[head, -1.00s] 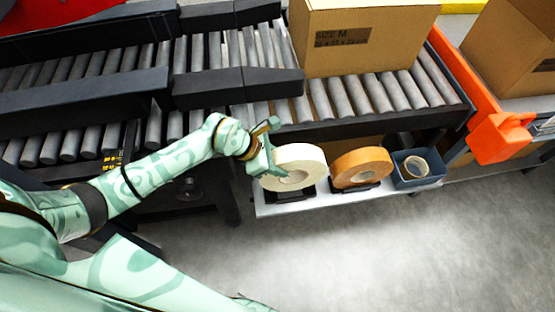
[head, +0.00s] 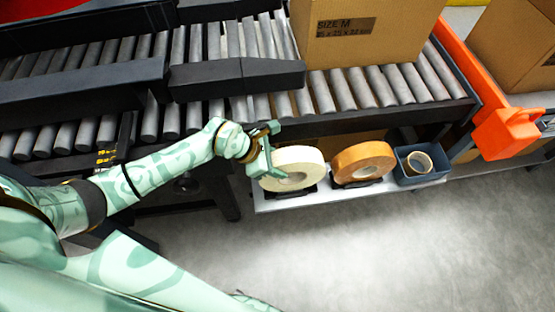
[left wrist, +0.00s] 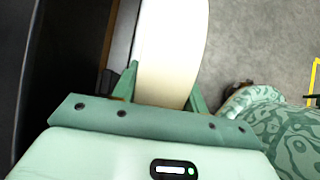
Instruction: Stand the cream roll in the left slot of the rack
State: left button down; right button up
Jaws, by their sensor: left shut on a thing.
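The cream roll (head: 300,155) stands upright on edge over the left slot of the rack (head: 292,193), a dark cradle on the white shelf. Its lower edge is at the cradle; whether it bears on it I cannot tell. My left gripper (head: 272,154) is shut on the cream roll from its left side. In the left wrist view the fingers of the left gripper (left wrist: 164,90) sit on either side of the cream roll (left wrist: 172,40). An orange roll (head: 362,153) stands upright in the slot to the right. My right gripper is not in view.
A blue-grey bin (head: 420,179) with a small roll in it stands right of the orange roll on the white shelf (head: 272,206). The roller conveyor (head: 350,98) with a cardboard box (head: 350,40) runs behind. The floor in front (head: 360,250) is clear.

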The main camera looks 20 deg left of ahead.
pick_arm(q)
jog(key=shift+w+r, duration=0.1)
dwell(0.3)
jog(key=shift+f+b, duration=0.75)
jog(key=shift+f, duration=0.6)
